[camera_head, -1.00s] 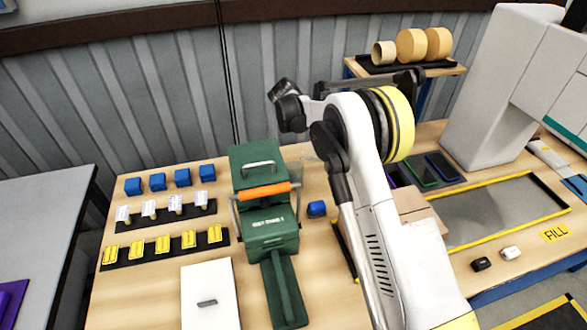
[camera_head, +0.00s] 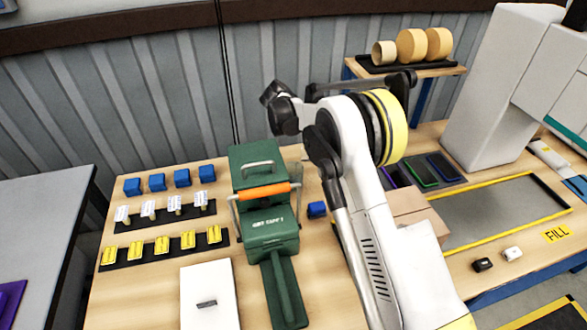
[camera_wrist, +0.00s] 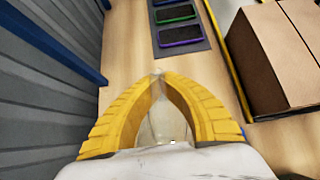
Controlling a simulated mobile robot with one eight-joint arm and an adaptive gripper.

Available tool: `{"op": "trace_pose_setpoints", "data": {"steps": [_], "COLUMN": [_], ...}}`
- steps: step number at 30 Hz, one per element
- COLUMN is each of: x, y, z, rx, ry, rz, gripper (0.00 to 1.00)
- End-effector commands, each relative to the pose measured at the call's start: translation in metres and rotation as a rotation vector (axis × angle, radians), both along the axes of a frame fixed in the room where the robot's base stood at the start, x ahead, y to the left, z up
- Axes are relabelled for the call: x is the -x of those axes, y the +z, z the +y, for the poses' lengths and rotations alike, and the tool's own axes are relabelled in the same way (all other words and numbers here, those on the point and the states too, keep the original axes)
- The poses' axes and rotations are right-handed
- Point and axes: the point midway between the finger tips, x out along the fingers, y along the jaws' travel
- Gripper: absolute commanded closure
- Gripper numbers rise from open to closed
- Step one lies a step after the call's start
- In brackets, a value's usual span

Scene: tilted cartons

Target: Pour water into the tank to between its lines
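My gripper (camera_wrist: 160,78) shows in the wrist view with its two yellow fingers bowed and their tips close together. A pale, see-through object (camera_wrist: 165,118) shows between the fingers; the fingers appear to be shut on it. Its full shape and any water in it cannot be made out. In the head view my arm crosses the middle of the bench and hides the gripper's fingers. No tank with level lines can be clearly identified. A yellow FILL label (camera_head: 556,233) lies at the right of the bench.
A green press (camera_head: 268,222) with an orange bar stands left of my arm. A brown carton (camera_head: 412,212) is right of it, also in the wrist view (camera_wrist: 282,55). Phones (camera_head: 420,172) lie behind. A yellow-edged grey area (camera_head: 490,215) is open at right.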

Motion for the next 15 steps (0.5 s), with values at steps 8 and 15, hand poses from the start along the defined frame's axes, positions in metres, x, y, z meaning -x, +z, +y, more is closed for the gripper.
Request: {"op": "trace_pose_setpoints", "data": {"steps": [8,15], "x": [0.0003,0.0008], "y": [0.0013,0.0028], "z": [0.0022,0.0046], "rx": [0.014,0.027], "ry": [0.0,0.0], "rz": [-0.003,-0.006], "gripper": [1.0,1.0]}}
